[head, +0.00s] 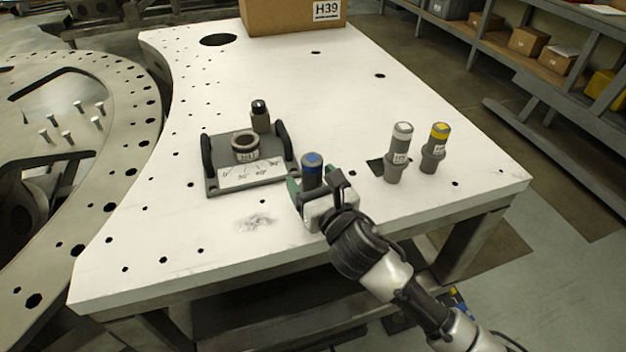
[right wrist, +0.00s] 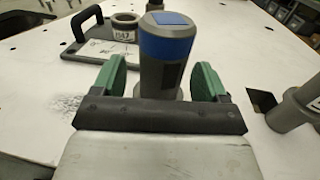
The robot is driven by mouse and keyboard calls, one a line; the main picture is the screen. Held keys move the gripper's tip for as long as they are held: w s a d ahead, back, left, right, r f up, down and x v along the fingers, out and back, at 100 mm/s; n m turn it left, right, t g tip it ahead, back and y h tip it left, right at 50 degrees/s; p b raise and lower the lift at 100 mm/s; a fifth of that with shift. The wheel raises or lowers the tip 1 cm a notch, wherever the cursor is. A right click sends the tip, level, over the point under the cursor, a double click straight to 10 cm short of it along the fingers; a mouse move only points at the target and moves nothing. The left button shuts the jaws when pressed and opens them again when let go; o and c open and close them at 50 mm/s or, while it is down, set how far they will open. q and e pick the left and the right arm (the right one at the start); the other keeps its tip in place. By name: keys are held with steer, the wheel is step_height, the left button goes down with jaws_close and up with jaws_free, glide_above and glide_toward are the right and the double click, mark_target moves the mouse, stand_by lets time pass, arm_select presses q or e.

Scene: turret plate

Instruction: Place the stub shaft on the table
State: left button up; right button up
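A grey stub shaft with a blue band and blue top mark (head: 312,171) stands upright at the table's (head: 300,95) front middle. My right gripper (head: 316,190) is around it, one finger on each side. In the right wrist view the shaft (right wrist: 166,55) rises between the green finger pads (right wrist: 160,82), with gaps showing beside it, so the gripper is open. The shaft's lower end is partly hidden by the gripper. Two more grey shafts stand to the right, one with a white band (head: 400,150) and one with a yellow band (head: 435,150). My left gripper is out of view.
A grey fixture plate (head: 213,183) with two black handles, a ring (head: 245,147) and an angle scale lies left of the gripper. A black-topped pin (head: 260,117) stands behind it. A cardboard box marked H39 (head: 280,15) is at the back. The table middle is clear.

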steer(key=shift+r, duration=0.2)
steer(key=b+v, duration=0.1)
steer(key=v, duration=1.1)
